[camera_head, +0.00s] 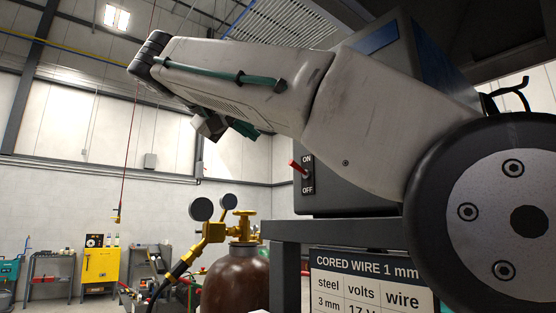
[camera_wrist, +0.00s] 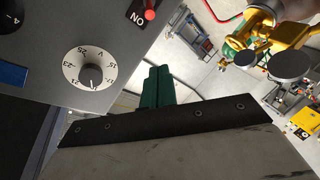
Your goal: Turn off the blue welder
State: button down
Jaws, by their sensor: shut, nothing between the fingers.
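The welder is a dark grey box with blue panels (camera_head: 378,40), on a stand at the right and partly hidden behind my arm. Its red toggle switch (camera_head: 297,167) sits between the marks ON and OFF on the left side of its front, with the lever tilted up toward ON. The switch also shows at the top of the wrist view (camera_wrist: 149,12), beside the word ON. My gripper (camera_head: 243,130) is up and left of the switch, clear of the panel. In the wrist view its green fingers (camera_wrist: 158,82) are shut together and empty, below the switch.
A white numbered dial (camera_wrist: 90,71) is on the welder's panel. A brown gas cylinder (camera_head: 236,281) with a brass valve and gauges (camera_head: 201,209) stands below left of the switch. A cored wire sign (camera_head: 365,283) hangs under the welder. A yellow cabinet (camera_head: 101,265) is far left.

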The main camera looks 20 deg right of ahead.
aim_at(298, 168)
jog(key=shift+w+d, duration=0.1)
jog(key=shift+d, duration=0.2)
jog(key=x, duration=1)
jog(key=shift+s+f, duration=0.55)
jog(key=shift+s, duration=0.35)
jog(key=shift+s+f, duration=0.55)
jog(key=shift+s, duration=0.35)
